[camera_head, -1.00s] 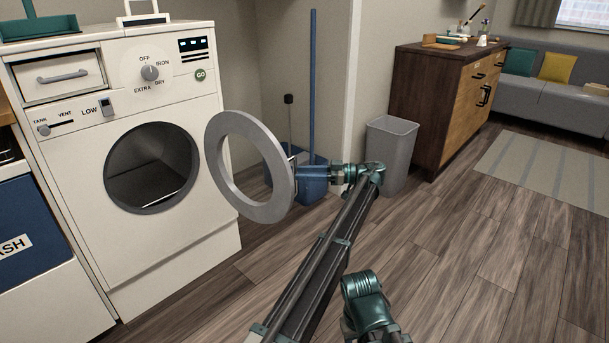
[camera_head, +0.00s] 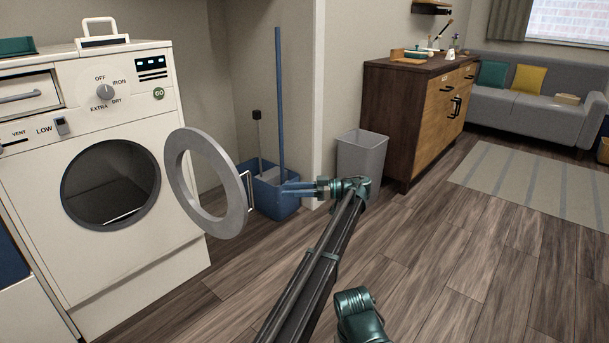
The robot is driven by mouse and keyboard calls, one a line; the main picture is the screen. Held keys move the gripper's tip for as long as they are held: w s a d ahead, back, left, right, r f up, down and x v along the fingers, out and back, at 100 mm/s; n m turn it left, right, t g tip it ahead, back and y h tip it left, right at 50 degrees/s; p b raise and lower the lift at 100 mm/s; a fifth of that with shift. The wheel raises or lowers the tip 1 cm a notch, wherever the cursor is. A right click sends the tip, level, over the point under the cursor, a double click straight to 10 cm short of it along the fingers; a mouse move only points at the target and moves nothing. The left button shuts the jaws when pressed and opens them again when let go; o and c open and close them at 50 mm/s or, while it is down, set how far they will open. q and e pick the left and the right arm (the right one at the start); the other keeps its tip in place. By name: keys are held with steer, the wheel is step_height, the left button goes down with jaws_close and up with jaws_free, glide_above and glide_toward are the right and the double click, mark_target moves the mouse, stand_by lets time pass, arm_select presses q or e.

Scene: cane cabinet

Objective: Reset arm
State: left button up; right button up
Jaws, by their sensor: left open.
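My left gripper (camera_head: 286,188) is at the middle of the view, its blue fingers pointing left. It is open and nothing shows between its fingers. It is just right of the handle (camera_head: 250,190) on the ring-shaped washer door (camera_head: 181,193), with a small gap between them in the picture. The door stands swung wide open from the white washer (camera_head: 55,203). The round drum opening (camera_head: 110,185) is uncovered and dark inside. My arm reaches up from the bottom edge to the gripper. My right gripper does not show.
A blue bucket (camera_head: 272,205) with a blue pole (camera_head: 280,100) and a dark-topped brush stands behind my gripper. A grey bin (camera_head: 361,156) and a wooden cabinet (camera_head: 399,120) stand right of it. The wood floor (camera_head: 470,260) at right is open, with a striped rug (camera_head: 535,185) beyond.

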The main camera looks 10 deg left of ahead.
arm_select(q)
steer(key=s+a+f+m+t+h, duration=0.1)
steer(key=s+a+f+m+h, duration=0.4)
steer(key=s+f, duration=0.45)
steer(key=s+a+f+m+h, duration=0.4)
steer(key=s+f+m, duration=0.2)
steer(key=s, duration=0.6)
steer(key=s+d+f+m+t+h, duration=0.1)
steer(key=s+d+f+m+h, duration=0.25)
steer(key=s, duration=0.45)
steer(key=s+d+f+m+t+h, duration=0.1)
steer(key=s+d+f+m+h, duration=0.1)
steer(key=s+d+m+h, duration=0.45)
steer(key=s+d+r+m+g+y+p, duration=0.1)
steer(key=s+d+r+p, duration=0.25)
steer(key=r+p, duration=0.25)
steer(key=s+d+r+m+y+p, duration=0.1)
steer(key=s+d+r+y+p, duration=0.15)
steer(key=d+r+p, duration=0.3)
step_height(320, 180, up, 37)
steer(key=p, duration=3.7)
steer(key=shift+s+a+h, duration=0.2)
steer(key=shift+a+h, duration=0.15)
steer(key=shift+a, duration=0.1)
